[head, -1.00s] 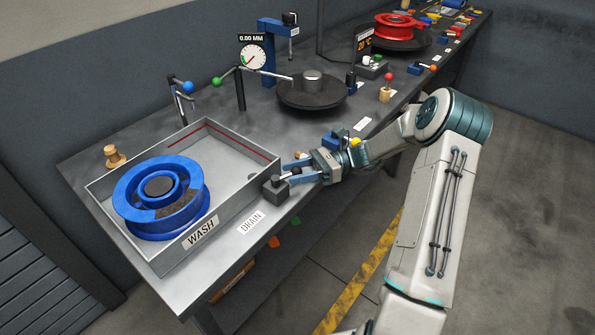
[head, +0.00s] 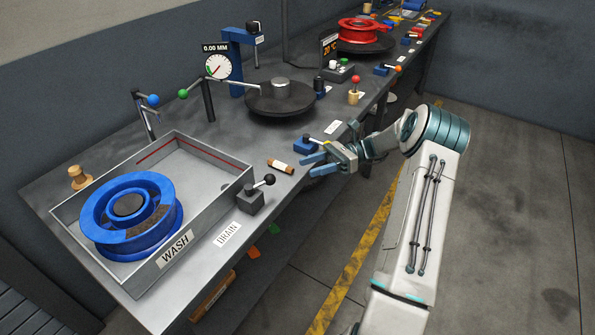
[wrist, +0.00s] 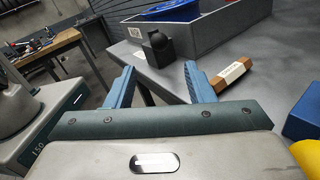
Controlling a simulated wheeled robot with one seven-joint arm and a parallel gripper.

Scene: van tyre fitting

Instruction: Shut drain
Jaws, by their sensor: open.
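The drain valve is a dark block (head: 250,199) with a short lever ending in a black ball knob (head: 269,179). It stands at the near right corner of the wash tray (head: 216,207), behind the DRAIN label (head: 228,234). The lever leans right, away from the tray. My gripper (head: 307,165) is open and empty, to the right of the knob and apart from it. In the wrist view the black knob (wrist: 158,43) shows beyond the open blue fingers (wrist: 159,68); the lever's lean is hard to tell there.
A blue wheel rim (head: 130,238) with brownish patches lies in the tray. A brown stick with a pale label (head: 281,166) lies between valve and gripper. A blue block with a yellow knob (head: 308,145) stands just behind the fingers. A balancing disc (head: 279,101) stands farther back.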

